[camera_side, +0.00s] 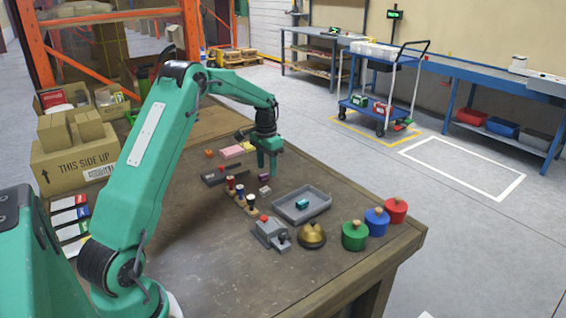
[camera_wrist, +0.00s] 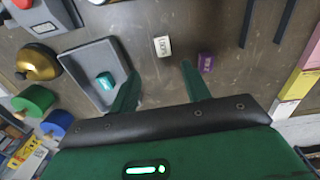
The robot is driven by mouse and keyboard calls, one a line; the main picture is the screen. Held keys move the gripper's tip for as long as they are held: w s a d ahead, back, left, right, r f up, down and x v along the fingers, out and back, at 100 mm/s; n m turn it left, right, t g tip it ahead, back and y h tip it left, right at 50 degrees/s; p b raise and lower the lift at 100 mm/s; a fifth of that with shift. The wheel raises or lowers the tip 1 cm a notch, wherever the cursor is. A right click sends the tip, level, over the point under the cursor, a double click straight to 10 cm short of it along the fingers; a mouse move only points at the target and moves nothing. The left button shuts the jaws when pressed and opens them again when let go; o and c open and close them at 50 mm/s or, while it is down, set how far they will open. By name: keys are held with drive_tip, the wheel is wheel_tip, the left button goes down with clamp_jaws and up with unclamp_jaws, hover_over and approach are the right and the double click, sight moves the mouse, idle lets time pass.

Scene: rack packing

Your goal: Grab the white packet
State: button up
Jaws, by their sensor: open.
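The white packet (camera_wrist: 162,46) is a small pale block with dark lettering on its side, lying on the table. In the wrist view it is just beyond the gap between my fingertips, and nothing touches it. In the side view it shows as a small pale block (camera_side: 265,191) on the table. My gripper (camera_side: 267,171) points down above the table near it, its fingers apart and empty. In the wrist view my gripper (camera_wrist: 160,69) has a finger on each side. A purple packet (camera_wrist: 205,63) lies right of the white one, near the right fingertip.
A grey tray (camera_side: 279,207) holding a teal packet (camera_side: 302,204) is close by.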

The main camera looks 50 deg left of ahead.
sight(267, 188)
drive_tip(key=shift+a+f, duration=0.25)
drive_tip(key=shift+f, duration=0.05)
drive_tip(key=shift+a+f, duration=0.1)
drive_tip(key=shift+f, duration=3.8)
clamp_jaws()
drive_tip(key=shift+r, duration=0.2)
